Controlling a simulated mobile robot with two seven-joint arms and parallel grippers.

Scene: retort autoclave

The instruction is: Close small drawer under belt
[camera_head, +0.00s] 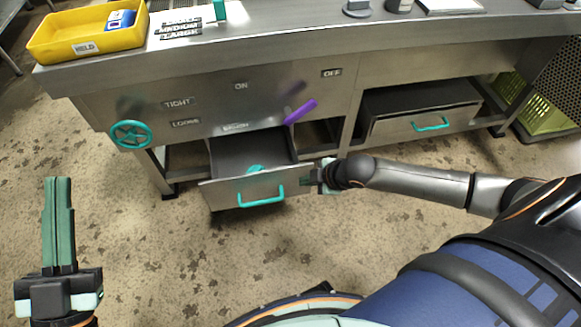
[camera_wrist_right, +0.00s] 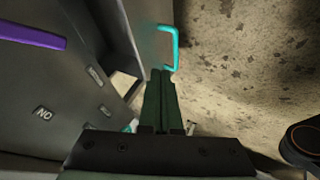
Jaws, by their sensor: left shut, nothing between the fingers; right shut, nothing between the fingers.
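The small drawer (camera_head: 224,193) hangs pulled out under the belt table, left of centre in the head view. Its front carries a teal handle (camera_head: 261,197), which also shows in the right wrist view (camera_wrist_right: 174,46). A teal item (camera_head: 255,169) lies inside the drawer. My right gripper (camera_head: 312,177) is shut and empty at the right end of the drawer front; whether it touches is unclear. In the right wrist view its fingers (camera_wrist_right: 160,80) point toward the drawer front. My left gripper (camera_head: 58,185) is shut, empty and upright at the far left, away from the drawer.
A larger drawer (camera_head: 390,129) with a teal handle stands partly open at the right. A purple lever (camera_head: 300,111) and teal handwheel (camera_head: 131,134) sit on the panel. A yellow tray (camera_head: 90,38) rests on the table. The floor before the small drawer is clear.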

